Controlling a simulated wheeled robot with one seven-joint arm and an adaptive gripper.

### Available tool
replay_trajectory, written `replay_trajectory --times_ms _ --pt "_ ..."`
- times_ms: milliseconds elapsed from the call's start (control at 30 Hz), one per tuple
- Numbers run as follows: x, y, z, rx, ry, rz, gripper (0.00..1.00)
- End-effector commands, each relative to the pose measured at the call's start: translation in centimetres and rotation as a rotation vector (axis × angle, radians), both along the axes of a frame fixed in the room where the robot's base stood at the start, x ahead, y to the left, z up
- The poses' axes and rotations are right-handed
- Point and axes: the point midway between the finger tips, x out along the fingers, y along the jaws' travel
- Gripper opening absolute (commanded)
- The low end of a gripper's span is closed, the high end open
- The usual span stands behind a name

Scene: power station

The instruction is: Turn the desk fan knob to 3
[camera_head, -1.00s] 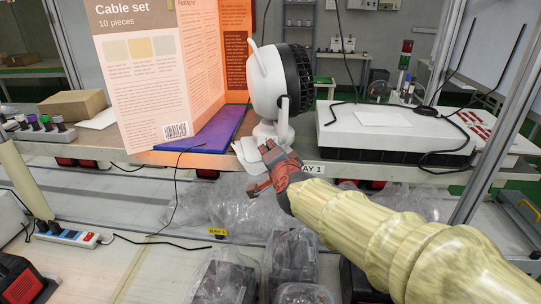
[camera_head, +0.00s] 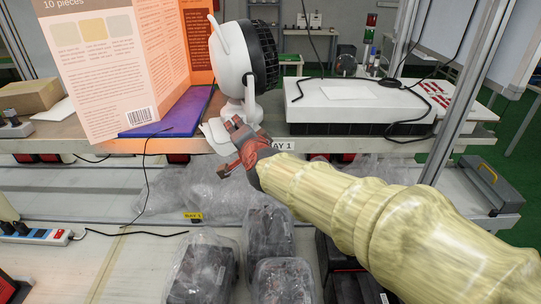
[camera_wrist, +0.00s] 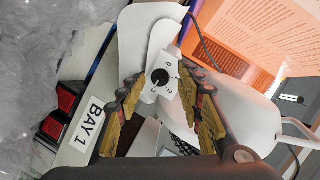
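The white desk fan (camera_head: 232,50) with a dark grille stands at the shelf's front edge, its base (camera_head: 213,133) facing me. The knob's pointer is too small to read surely. My gripper (camera_head: 238,153) is at the front of the fan base. In the wrist view, my gripper (camera_wrist: 160,92) is open, with one finger on each side of the knob and visible gaps. I cannot tell whether either finger touches the dial face.
A tall cable set box (camera_head: 110,75) and a purple flat item (camera_head: 170,115) stand left of the fan. A white case (camera_head: 345,108) with a black cable lies to its right. The BAY 1 label (camera_wrist: 87,124) is on the shelf edge. Plastic-wrapped items (camera_head: 270,235) fill the lower shelf.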

Motion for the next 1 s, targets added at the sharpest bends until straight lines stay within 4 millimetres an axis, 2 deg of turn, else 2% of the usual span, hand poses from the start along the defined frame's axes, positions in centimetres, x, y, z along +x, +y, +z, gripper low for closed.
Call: replay_trajectory --times_ms 267,1000 --pt "-0.02 0.06 0.37 -0.042 0.000 0.001 0.37" --pt "-0.02 0.24 0.64 -0.295 -0.014 0.000 0.37"
